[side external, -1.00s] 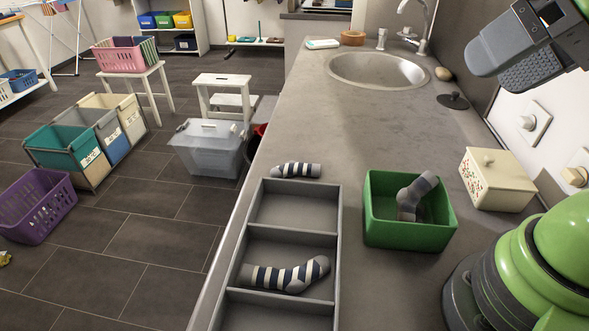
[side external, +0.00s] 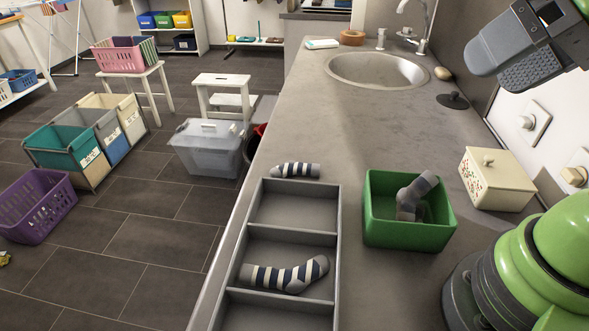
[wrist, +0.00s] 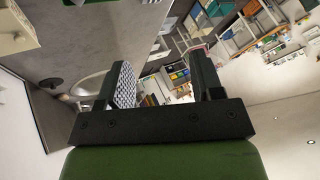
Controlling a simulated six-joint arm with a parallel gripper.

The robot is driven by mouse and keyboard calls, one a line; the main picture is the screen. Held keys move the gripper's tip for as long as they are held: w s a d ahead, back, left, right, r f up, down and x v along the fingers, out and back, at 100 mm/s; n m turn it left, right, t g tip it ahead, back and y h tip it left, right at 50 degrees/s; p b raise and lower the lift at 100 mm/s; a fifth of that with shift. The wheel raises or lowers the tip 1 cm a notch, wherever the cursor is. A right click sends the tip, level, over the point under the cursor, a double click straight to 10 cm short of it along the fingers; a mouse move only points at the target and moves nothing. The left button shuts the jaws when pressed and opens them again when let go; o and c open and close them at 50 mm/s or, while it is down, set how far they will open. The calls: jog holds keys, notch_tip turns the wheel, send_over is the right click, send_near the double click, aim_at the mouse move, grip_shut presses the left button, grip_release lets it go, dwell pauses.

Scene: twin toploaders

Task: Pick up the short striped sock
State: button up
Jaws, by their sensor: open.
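The short striped sock (side external: 297,170) lies on the counter just beyond the far end of the grey divided tray (side external: 333,215). It is grey with dark and white stripes. A longer striped sock (side external: 290,275) lies bent in a middle compartment of the tray. In the wrist view my gripper (wrist: 160,80) is open with nothing between its two fingers. In the side view only part of my gripper (side external: 515,68) shows, high at the upper right, far from both striped socks.
A green box (side external: 410,237) holding plain grey socks (side external: 412,195) stands right of the tray. A cream lidded box (side external: 497,185), a sink (side external: 377,70) and a dark round lid (side external: 453,100) are farther back. The counter's left edge runs close beside the tray.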

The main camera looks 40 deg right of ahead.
jog(key=shift+o, duration=0.2)
jog(key=shift+w, duration=0.1)
dwell(0.4)
jog(key=m+g+h, duration=0.2)
jog(key=m+g, duration=0.5)
jog(key=m, duration=1.6)
send_over(314, 166)
jog(key=f, duration=2.5)
jog(key=shift+w+a+f, duration=0.1)
jog(key=shift+w+f, duration=0.1)
jog(key=shift+f, duration=0.05)
jog(key=f, duration=0.5)
jog(key=shift+s+f, duration=0.2)
jog(key=shift+f, duration=0.15)
